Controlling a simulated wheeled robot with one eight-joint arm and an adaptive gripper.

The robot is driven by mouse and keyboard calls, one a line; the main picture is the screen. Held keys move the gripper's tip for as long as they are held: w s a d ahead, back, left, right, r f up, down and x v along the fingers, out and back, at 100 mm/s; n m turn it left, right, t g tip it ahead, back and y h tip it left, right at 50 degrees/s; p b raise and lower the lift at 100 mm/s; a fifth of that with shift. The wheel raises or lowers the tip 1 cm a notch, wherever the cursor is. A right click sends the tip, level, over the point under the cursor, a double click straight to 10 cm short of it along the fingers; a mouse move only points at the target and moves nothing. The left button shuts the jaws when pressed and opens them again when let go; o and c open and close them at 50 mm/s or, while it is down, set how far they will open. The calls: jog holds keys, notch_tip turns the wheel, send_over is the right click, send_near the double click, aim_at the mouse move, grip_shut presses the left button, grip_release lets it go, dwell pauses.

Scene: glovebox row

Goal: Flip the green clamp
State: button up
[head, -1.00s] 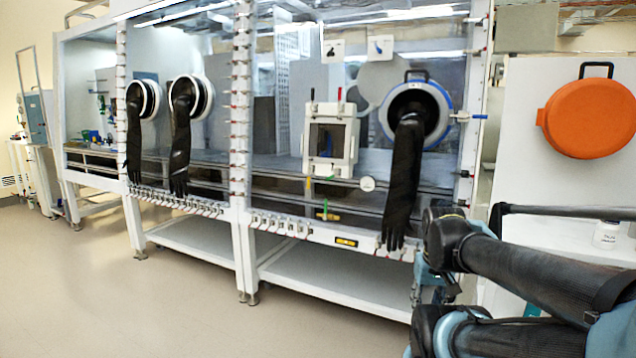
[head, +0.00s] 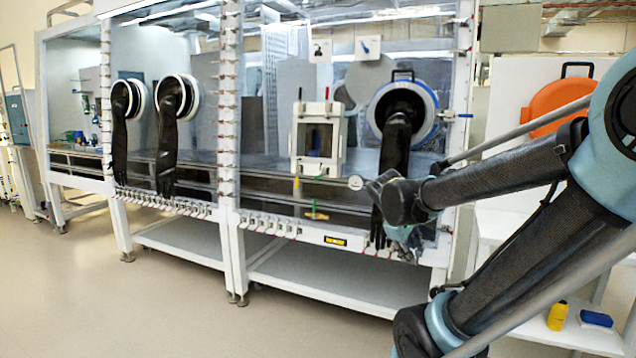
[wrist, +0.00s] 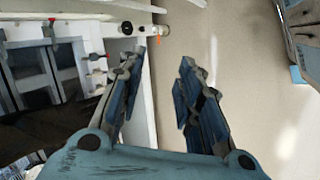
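A small green fitting with a yellow stem (head: 316,214), which looks like the green clamp, is on the lower front of the glovebox in the head view, below the small white framed box. It is too small to tell its exact position. My gripper (head: 402,240) is to its right in the head view, in front of the hanging black glove and apart from the fitting; its fingers are hard to make out there. In the wrist view my gripper (wrist: 156,72) is open and empty, with bare floor between its fingers. I cannot pick out the green clamp in the wrist view.
The glovebox frame (head: 229,150) carries rows of small clamps. A black glove (head: 394,150) hangs from the right port. A round white knob (head: 355,183) is left of my gripper. A yellow bottle (head: 557,316) and blue box (head: 596,318) are on the right shelf. Floor at left is clear.

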jog(key=w+a+r+n+t+h, duration=0.1)
jog(key=w+a+r+n+t, duration=0.15)
jog(key=w, duration=0.25)
jog(key=w+a+r+n+t+h, duration=0.1)
jog(key=w+a+r+n, duration=0.1)
jog(key=w+a+n, duration=0.25)
jog(key=n+t, duration=0.9)
jog(key=n, duration=0.4)
send_near(318, 178)
jog(key=shift+y, duration=0.4)
jog(key=x, duration=1.1)
jog(key=shift+a+f, duration=0.1)
jog(key=shift+c, duration=0.4)
grip_shut()
